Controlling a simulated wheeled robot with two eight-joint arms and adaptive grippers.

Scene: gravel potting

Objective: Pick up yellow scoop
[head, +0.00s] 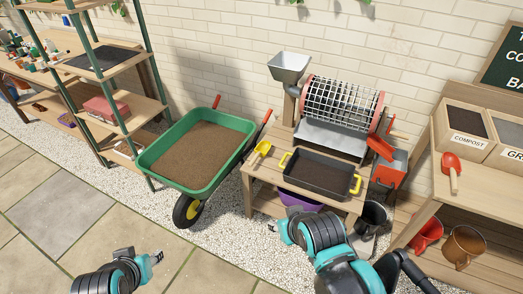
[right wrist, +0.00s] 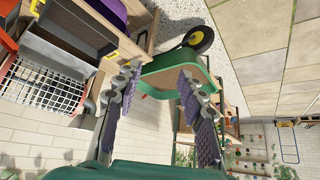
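The yellow scoop (head: 260,152) lies at the left end of the wooden workbench, beside the black tray (head: 318,176) with yellow handles. My right gripper (head: 272,227) is in front of and below the bench, apart from the scoop. In the right wrist view my right gripper (right wrist: 158,75) is open, with nothing between its purple-padded fingers. I cannot make out the scoop in that view. My left gripper (head: 157,257) is low over the paving at the left, away from the scoop; its opening is too small to judge.
A green wheelbarrow (head: 228,125) full of soil stands left of the bench. A rotary sieve (head: 342,103) stands at the bench's back. A red scoop (head: 451,172) lies on the right-hand table by the compost bin (head: 463,121). Gravel and paving in front are clear.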

